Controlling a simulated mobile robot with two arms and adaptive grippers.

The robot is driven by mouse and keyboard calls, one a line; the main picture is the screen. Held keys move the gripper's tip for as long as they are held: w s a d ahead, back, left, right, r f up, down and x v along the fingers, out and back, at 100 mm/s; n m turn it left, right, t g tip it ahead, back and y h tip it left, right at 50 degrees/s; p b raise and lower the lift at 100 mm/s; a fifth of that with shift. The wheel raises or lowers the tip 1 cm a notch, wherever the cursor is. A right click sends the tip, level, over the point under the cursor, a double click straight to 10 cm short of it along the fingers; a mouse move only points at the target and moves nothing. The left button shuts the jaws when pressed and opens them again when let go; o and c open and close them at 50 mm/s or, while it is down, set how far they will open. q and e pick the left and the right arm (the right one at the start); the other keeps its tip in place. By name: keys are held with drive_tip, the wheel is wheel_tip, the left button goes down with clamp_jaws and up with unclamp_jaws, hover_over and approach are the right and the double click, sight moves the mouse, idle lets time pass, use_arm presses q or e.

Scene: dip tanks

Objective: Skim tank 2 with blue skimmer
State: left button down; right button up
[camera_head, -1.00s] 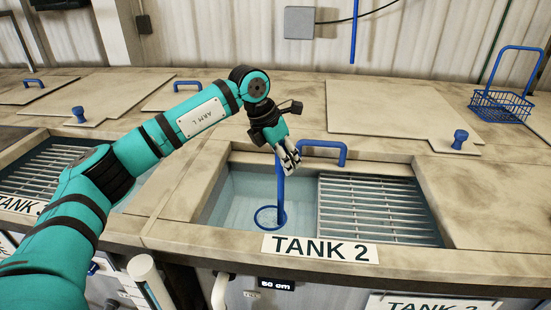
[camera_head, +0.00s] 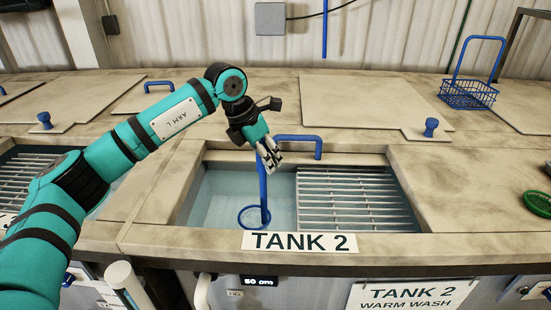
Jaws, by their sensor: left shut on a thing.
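The blue skimmer (camera_head: 263,190) stands nearly upright in the open left part of tank 2 (camera_head: 215,200). Its ring end (camera_head: 254,216) is low in the tank by the front wall, over or in the water; I cannot tell how deep. My left gripper (camera_head: 272,162) is above the tank's back edge, shut on the skimmer's upper shaft. A bent blue bar (camera_head: 298,138) shows just behind the fingers; I cannot tell whether it belongs to the skimmer. The "TANK 2" label (camera_head: 299,242) is on the front rim. My right gripper is not in view.
A slatted grey rack (camera_head: 355,200) covers the tank's right part. A lid (camera_head: 365,95) with a blue knob (camera_head: 431,126) lies behind. A blue wire basket (camera_head: 468,94) stands back right. A green round thing (camera_head: 538,203) lies at the right edge.

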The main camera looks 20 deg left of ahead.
use_arm(q)
drive_tip(key=s+a+b, duration=0.3)
drive_tip(key=s+a, duration=0.5)
drive_tip(key=a, duration=0.2)
drive_tip(key=shift+s+a, duration=0.15)
drive_tip(key=shift+a, duration=0.25)
idle(0.5)
drive_tip(key=shift+r, duration=0.1)
wheel_tip(320, 180, up, 15)
drive_tip(key=p, duration=1)
drive_tip(key=shift+p, duration=0.4)
drive_tip(key=shift+d, duration=0.1)
